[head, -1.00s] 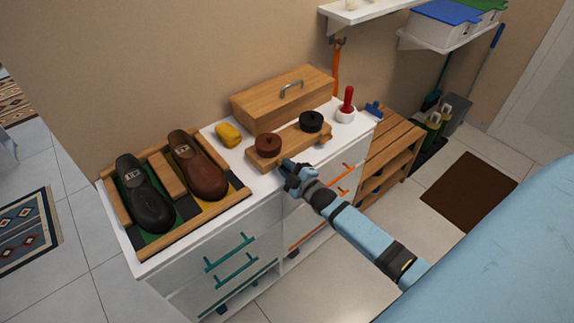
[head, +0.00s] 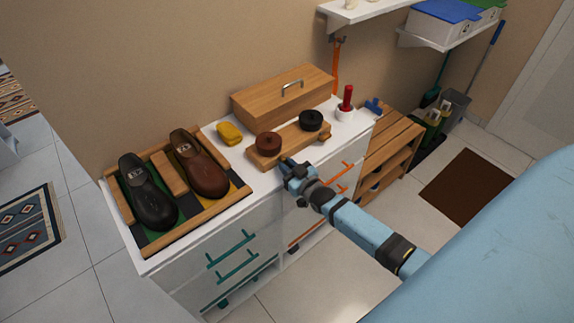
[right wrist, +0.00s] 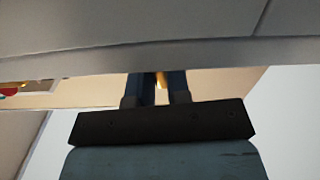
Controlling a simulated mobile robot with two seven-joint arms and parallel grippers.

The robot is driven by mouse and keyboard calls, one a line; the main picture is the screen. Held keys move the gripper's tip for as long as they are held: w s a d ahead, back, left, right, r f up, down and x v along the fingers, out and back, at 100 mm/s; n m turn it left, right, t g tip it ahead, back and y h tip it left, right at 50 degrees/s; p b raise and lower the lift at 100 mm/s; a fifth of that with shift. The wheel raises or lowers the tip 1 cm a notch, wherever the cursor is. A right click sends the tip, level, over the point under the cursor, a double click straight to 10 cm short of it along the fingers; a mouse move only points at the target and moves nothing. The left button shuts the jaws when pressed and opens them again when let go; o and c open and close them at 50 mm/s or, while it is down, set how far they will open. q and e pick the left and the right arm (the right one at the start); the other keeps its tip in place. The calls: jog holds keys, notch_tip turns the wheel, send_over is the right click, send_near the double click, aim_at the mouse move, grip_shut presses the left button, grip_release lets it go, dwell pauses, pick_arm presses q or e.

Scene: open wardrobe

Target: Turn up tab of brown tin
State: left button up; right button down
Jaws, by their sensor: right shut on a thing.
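The round brown tin (head: 268,141) sits at the left end of a wooden holder (head: 291,144) on the white cabinet top. The black tin (head: 311,120) sits at its right end, with a small wooden tab (head: 325,136) in front of it. My right gripper (head: 285,163) is at the holder's front edge, just below and right of the brown tin. It is shut on the brown tin's tab, mostly hidden by the fingers. In the right wrist view a small orange-tan piece (right wrist: 160,79) shows between the two dark fingers. My left gripper is out of view.
A shoe tray (head: 204,213) with a black and a brown shoe stands left. A yellow sponge (head: 230,133), a wooden box (head: 283,95) and a red-handled tool (head: 347,100) are nearby. A slatted wooden rack (head: 391,146) stands right of the cabinet.

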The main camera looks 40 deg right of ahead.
jog(key=shift+m, duration=0.7)
jog(key=c, duration=1.4)
grip_release()
jog(key=shift+o, duration=0.2)
jog(key=shift+s, duration=0.1)
jog(key=s+d+b, duration=0.1)
jog(key=s, duration=1.2)
jog(key=shift+s, duration=0.3)
jog(key=s+a+n+g+y+p, duration=0.1)
jog(key=s+a+g, duration=0.2)
jog(key=s+a, duration=0.3)
jog(key=s+a+f+n+g+y+p, duration=0.1)
jog(key=s+a+g+p, duration=0.1)
jog(key=s+a+g, duration=0.2)
jog(key=s+a, duration=0.3)
jog(key=a, duration=0.5)
